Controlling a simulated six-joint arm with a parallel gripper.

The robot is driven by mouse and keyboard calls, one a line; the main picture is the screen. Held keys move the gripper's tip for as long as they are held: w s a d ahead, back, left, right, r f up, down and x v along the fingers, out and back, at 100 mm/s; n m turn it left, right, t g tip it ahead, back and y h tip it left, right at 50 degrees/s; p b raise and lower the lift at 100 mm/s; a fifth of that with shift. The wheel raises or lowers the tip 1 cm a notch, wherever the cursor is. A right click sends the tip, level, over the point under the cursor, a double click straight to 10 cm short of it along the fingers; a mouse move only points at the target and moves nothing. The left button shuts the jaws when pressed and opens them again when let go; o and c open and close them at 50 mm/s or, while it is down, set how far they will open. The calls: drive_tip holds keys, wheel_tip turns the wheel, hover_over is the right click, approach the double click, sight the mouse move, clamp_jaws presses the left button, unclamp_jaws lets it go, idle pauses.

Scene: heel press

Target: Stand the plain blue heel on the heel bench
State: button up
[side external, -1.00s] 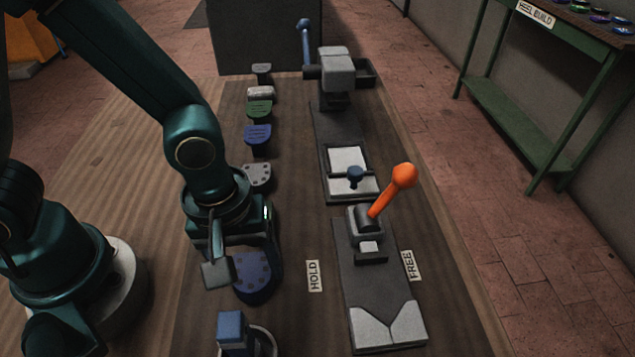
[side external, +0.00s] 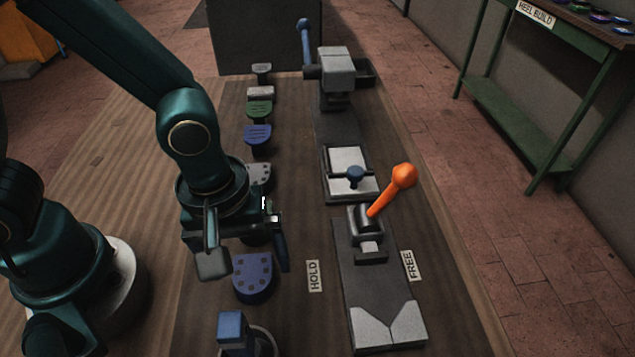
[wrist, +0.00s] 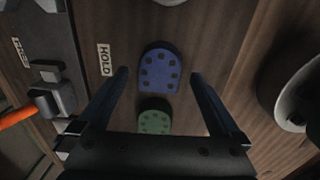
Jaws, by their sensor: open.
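A blue heel (side external: 253,275) with dark square marks on its top lies on the table. It also shows in the wrist view (wrist: 160,70). My gripper (side external: 248,262) is open and empty above and just behind it; its two fingers also show in the wrist view (wrist: 159,74). A second blue heel (side external: 257,134), with faint lines on its top, lies farther back in the row. I cannot tell which is the plain one. A green bench (side external: 530,95) with a "HEEL BUILD" sign stands at the back right and bears several small coloured pieces.
A green dotted heel (wrist: 153,119) lies close to the blue one. A grey heel (side external: 259,173) and a green heel (side external: 260,108) stand in the row. Right of it are an orange-handled lever (side external: 392,190), HOLD (side external: 313,276) and FREE labels, and a press (side external: 337,75). A blue block (side external: 231,328) stands in front.

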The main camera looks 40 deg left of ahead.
sight(245, 271)
wheel_tip(245, 271, up, 10)
drive_tip(key=a+r+m+t, duration=0.3)
drive_tip(key=a+m+t, duration=0.2)
drive_tip(key=a+m, duration=0.4)
drive_tip(key=shift+s+a+r+y, duration=0.2)
drive_tip(key=shift+s+a+y, duration=0.15)
drive_tip(key=shift+a, duration=0.65)
